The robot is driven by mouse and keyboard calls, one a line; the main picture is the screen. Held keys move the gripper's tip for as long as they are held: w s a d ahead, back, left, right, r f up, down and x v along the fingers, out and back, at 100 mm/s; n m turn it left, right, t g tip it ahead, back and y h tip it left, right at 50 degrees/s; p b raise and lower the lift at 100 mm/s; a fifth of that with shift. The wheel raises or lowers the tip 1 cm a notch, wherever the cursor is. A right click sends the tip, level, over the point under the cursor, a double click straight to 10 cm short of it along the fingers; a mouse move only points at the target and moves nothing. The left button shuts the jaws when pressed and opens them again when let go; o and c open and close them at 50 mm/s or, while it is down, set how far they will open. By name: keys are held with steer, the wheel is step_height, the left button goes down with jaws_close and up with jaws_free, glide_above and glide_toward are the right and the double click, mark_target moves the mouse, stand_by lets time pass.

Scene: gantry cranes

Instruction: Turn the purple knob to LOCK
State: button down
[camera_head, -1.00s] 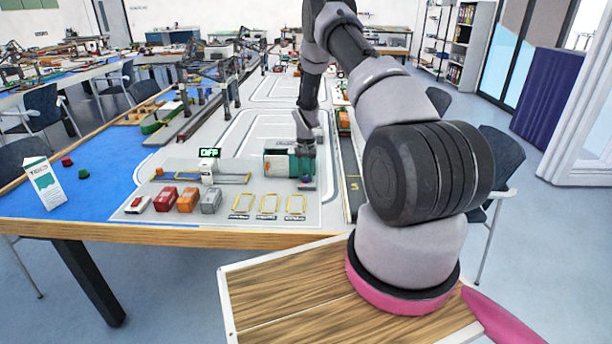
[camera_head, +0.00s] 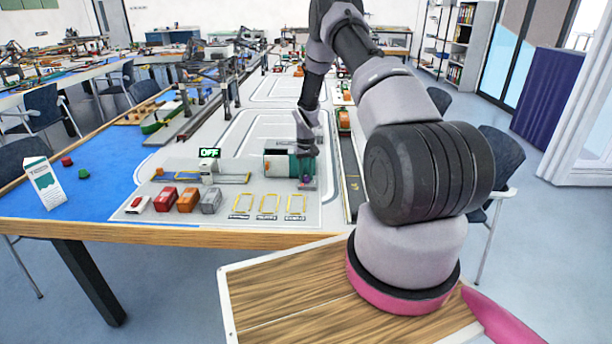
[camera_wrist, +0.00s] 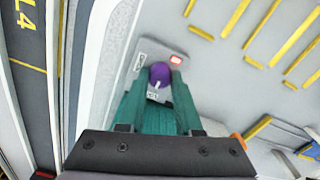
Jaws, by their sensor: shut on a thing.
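The purple knob (camera_wrist: 160,73) sits on a small grey plate (camera_wrist: 144,56) in the wrist view. A white mark shows on the knob's near side, and a small red light is lit on the plate. The plate's lettering is too small to read. My gripper (camera_wrist: 162,77) has its teal fingers on both sides of the knob and is shut on it. In the head view my gripper (camera_head: 306,168) is low over the table's right part, and the knob is small there and partly hidden.
Red, orange and grey toy containers (camera_head: 187,199) stand along the table's front edge, left of yellow outlined slots (camera_head: 268,204). A dark lane (camera_head: 350,185) runs to the right of the knob. A white carton (camera_head: 44,182) stands at far left.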

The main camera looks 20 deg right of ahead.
mark_target(306, 176)
steer(key=c, duration=0.6)
jaws_free()
step_height(306, 176, up, 11)
stand_by(0.4)
